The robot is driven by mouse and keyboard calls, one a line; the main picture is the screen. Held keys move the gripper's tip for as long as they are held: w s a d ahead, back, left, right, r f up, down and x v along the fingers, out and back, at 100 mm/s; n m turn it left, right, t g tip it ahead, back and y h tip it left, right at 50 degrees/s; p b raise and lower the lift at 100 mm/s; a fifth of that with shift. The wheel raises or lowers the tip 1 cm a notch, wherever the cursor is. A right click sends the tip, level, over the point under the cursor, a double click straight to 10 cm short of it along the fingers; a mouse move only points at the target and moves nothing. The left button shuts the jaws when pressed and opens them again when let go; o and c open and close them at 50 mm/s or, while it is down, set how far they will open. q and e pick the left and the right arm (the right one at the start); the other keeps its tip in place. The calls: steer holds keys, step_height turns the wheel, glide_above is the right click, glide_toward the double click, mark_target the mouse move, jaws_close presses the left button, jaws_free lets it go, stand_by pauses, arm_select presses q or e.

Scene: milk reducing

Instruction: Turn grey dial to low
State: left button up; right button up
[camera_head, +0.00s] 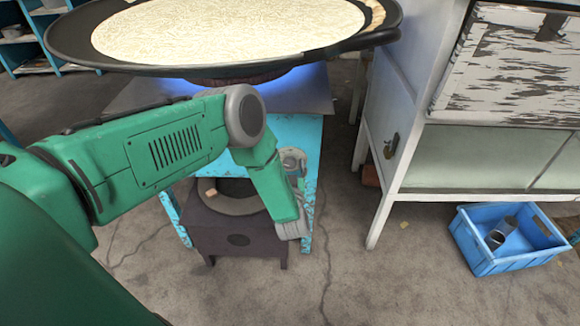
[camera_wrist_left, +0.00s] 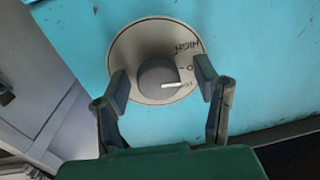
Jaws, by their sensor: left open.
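The grey dial (camera_wrist_left: 157,77) is a round knob on a pale round plate fixed to a light blue panel, seen in the left wrist view. Its white pointer line aims right, toward a small, partly readable mark beneath the "0". "HIGH" is written at the plate's upper right. My left gripper (camera_wrist_left: 163,84) is open, with one dark finger on each side of the knob and gaps between. In the head view my green left arm reaches down to the blue stand (camera_head: 297,130); its fingers are hidden or unclear there. My right gripper is out of view.
A wide black pan (camera_head: 75,45) of pale, milky contents sits above a blue glow on the stand. A dark low box (camera_head: 237,241) is below. A white cabinet (camera_head: 400,150) and blue crate (camera_head: 500,262) stand right. Concrete floor is open in front.

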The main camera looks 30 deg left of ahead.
arm_select(q)
steer(key=c, duration=0.9)
steer(key=shift+d, duration=0.1)
steer(key=shift+c, duration=1.2)
steer(key=shift+d, duration=0.15)
steer(key=shift+f+m, duration=0.1)
steer(key=shift+m, duration=0.4)
steer(key=m, duration=0.2)
steer(key=shift+d+m, duration=0.1)
steer(key=shift+m, duration=0.3)
steer(key=shift+s+f+m+t+b, duration=0.1)
steer(key=shift+m+t+b, duration=0.35)
steer(key=shift+m, duration=1.65)
